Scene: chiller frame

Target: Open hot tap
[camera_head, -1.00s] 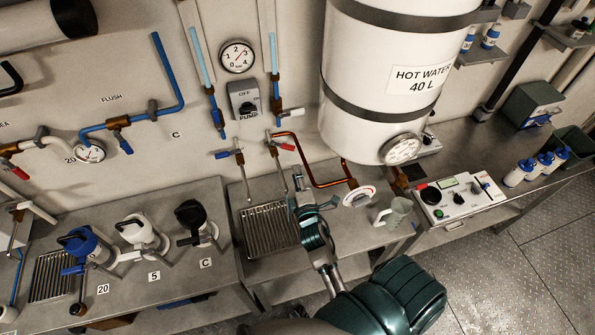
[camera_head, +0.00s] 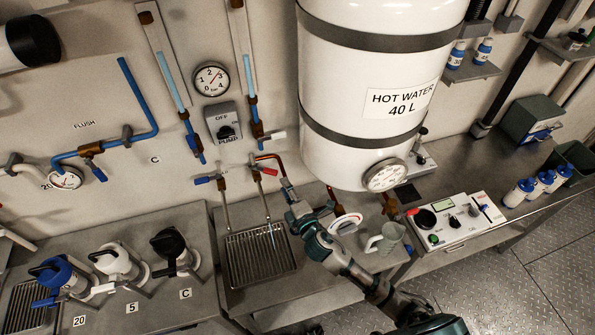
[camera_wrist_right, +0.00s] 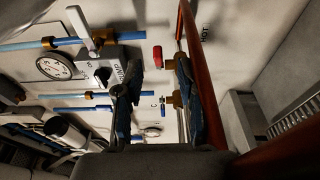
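The hot tap has a red handle (camera_head: 268,171) on a brass valve beside a copper pipe, with a thin spout hanging over the drain grate (camera_head: 262,258). In the right wrist view the red handle (camera_wrist_right: 157,57) shows in the gap between the fingers, beyond their tips. My right gripper (camera_head: 284,187) is just below and right of the handle. Its two fingers are apart and empty in the right wrist view (camera_wrist_right: 162,85). I see no clear contact with the handle. A thin pale-blue streak shows below the spout; I cannot tell what it is. My left gripper is out of view.
The blue-handled cold tap (camera_head: 203,180) is left of the hot tap. The copper pipe (camera_wrist_right: 207,80) runs close beside the right finger. The hot water tank (camera_head: 372,110) hangs to the right. A jug (camera_head: 385,238) stands on the bench below it.

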